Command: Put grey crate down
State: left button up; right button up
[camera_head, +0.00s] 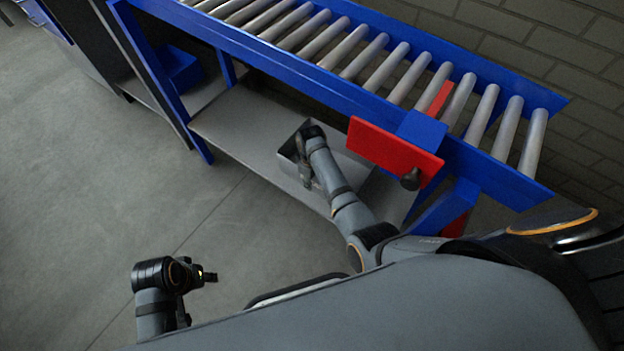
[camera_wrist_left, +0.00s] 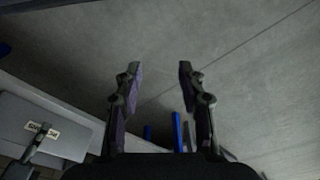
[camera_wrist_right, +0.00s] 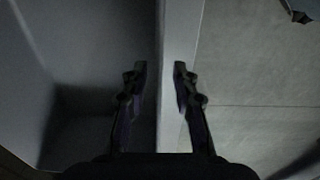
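The grey crate (camera_head: 345,163) is an open box on the low shelf under the roller conveyor, partly hidden by my right arm. My right gripper (camera_head: 305,180) is at the crate's near side in the head view. In the right wrist view the crate wall (camera_wrist_right: 180,30) runs up between and behind the fingertips (camera_wrist_right: 160,72), which are part open with a gap between them. The crate's dark inside lies to the left there. My left gripper (camera_head: 208,276) is open and empty over the floor; its spread fingers show in the left wrist view (camera_wrist_left: 158,75).
The blue conveyor frame (camera_head: 270,52) with grey rollers runs above the shelf (camera_head: 235,125). A red plate (camera_head: 385,150) with a black knob hangs over the crate's right side. A blue leg stands at the shelf's left end. The floor at left is clear.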

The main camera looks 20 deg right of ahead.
jog(key=shift+r, duration=0.2)
notch_tip(320, 180, up, 2)
jog(key=p, duration=0.2)
jog(key=shift+p, duration=0.4)
pick_arm(q)
jog(key=s+a+f+p, duration=0.1)
jog(key=a+f+p, duration=0.15)
jog(key=f, duration=1.05)
pick_arm(e)
jog(key=shift+r, duration=0.95)
jog(key=shift+r+p, duration=0.55)
notch_tip(320, 180, up, 2)
jog(key=p, duration=0.2)
jog(key=shift+r+p, duration=0.15)
jog(key=shift+p, duration=0.25)
pick_arm(q)
jog(key=s+a+f+y, duration=0.1)
jog(key=s+a+f, duration=0.2)
jog(key=s+f, duration=0.4)
jog(key=shift+s, duration=0.45)
jog(key=shift+s+d, duration=0.1)
pick_arm(e)
jog(key=shift+s, duration=0.15)
